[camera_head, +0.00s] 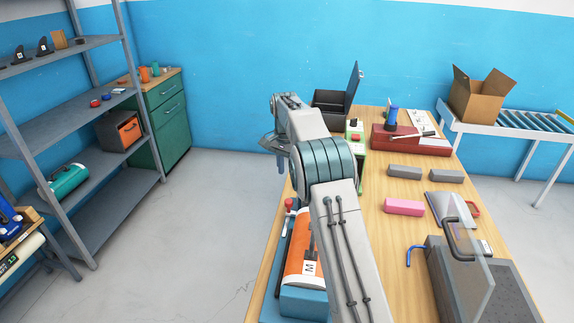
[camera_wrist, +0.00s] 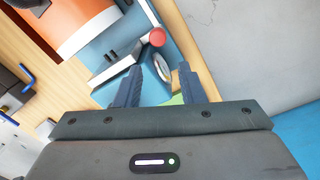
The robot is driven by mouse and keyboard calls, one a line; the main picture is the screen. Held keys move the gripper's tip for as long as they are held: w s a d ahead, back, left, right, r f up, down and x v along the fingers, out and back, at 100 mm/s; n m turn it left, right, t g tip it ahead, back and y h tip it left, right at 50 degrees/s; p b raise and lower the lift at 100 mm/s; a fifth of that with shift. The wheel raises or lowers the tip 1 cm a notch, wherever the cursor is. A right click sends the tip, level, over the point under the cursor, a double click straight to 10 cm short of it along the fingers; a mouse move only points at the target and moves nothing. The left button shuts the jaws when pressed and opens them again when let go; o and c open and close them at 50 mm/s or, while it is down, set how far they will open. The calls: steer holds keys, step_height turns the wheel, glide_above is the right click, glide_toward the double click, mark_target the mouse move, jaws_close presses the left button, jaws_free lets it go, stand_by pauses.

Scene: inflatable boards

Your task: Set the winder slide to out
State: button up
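A machine with an orange drum (camera_head: 299,245) marked "M" on a teal base (camera_head: 303,303) stands at the table's left edge, partly behind my arm; I take it for the winder. Its red knob (camera_head: 289,203) is at the far end. I cannot tell which part is the slide. My gripper (camera_wrist: 160,67) is open, with nothing held; in the head view, it (camera_head: 282,166) hangs beyond the winder, left of the table.
A green box with a red button (camera_head: 355,137) and an open black case (camera_head: 330,104) stand farther back. Grey blocks (camera_head: 405,172), a pink block (camera_head: 404,207) and a clear panel (camera_head: 470,275) are on the right. The floor (camera_head: 195,235) left of the table is clear.

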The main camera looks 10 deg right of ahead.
steer(key=shift+r, duration=1.25)
steer(key=s+d+r+n+t, duration=0.1)
steer(key=s+d+r+n, duration=0.1)
steer(key=s+r, duration=0.6)
steer(key=s+d+r+n+t, duration=0.1)
steer(key=s+r+n, duration=0.25)
steer(key=s, duration=0.85)
steer(key=s+f+n, duration=0.2)
steer(key=s+f, duration=0.1)
steer(key=s, duration=0.8)
steer(key=s+f+n+t, duration=0.1)
steer(key=s+f, duration=0.2)
steer(key=s, duration=0.9)
steer(key=shift+d+f+n+t, duration=0.25)
steer(key=shift+d+n+t, duration=0.05)
steer(key=shift+d+n, duration=0.1)
